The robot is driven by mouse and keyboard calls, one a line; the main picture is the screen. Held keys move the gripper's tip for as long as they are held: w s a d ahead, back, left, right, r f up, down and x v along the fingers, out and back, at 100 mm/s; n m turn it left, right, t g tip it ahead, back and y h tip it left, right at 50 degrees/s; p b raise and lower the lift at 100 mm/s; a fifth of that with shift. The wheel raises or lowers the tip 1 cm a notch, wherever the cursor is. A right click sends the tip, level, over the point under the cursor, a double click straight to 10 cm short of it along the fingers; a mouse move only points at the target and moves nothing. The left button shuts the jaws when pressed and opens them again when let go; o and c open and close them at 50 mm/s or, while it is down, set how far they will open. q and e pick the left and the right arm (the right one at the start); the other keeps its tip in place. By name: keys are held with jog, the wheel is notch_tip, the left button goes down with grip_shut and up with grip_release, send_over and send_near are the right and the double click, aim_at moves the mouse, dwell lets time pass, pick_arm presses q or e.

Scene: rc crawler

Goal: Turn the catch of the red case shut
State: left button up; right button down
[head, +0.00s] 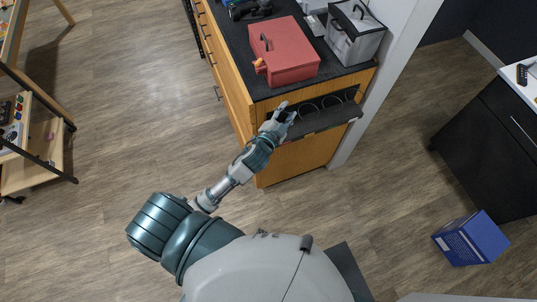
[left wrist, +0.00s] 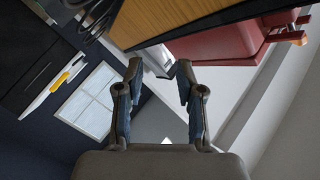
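The red case (head: 288,53) lies closed-lidded on the dark counter top, with a dark handle (head: 264,42) on its upper face. Its small orange catch (head: 259,66) sticks out at the left near corner. In the left wrist view the red case (left wrist: 222,47) shows at upper right, with a red-orange piece (left wrist: 287,37) sticking out at its right; I cannot tell whether this is the catch. My left gripper (head: 283,111) is below and in front of the case, near the counter's end, apart from it. Its fingers (left wrist: 157,70) are spread with nothing between them. My right gripper is not in view.
The wooden counter (head: 234,75) has drawers on its left side and a dark end shelf (head: 328,119) close to my left gripper. A grey box (head: 354,42) stands right of the case; a dark crawler (head: 247,9) lies behind. A blue box (head: 470,239) is on the floor.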

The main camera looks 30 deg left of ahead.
pick_arm(q)
jog(key=s+f+n+g, duration=0.2)
jog(key=s+f, duration=0.3)
jog(key=f, duration=0.3)
jog(key=s+a+f+n+g+y+b, duration=0.1)
jog(key=s+f+g, duration=0.3)
jog(key=f, duration=0.4)
jog(key=shift+s+a+f+n+g, duration=0.15)
jog(key=shift+s+a+n+g, duration=0.15)
jog(key=shift+s+n, duration=0.2)
jog(key=shift+c, duration=0.2)
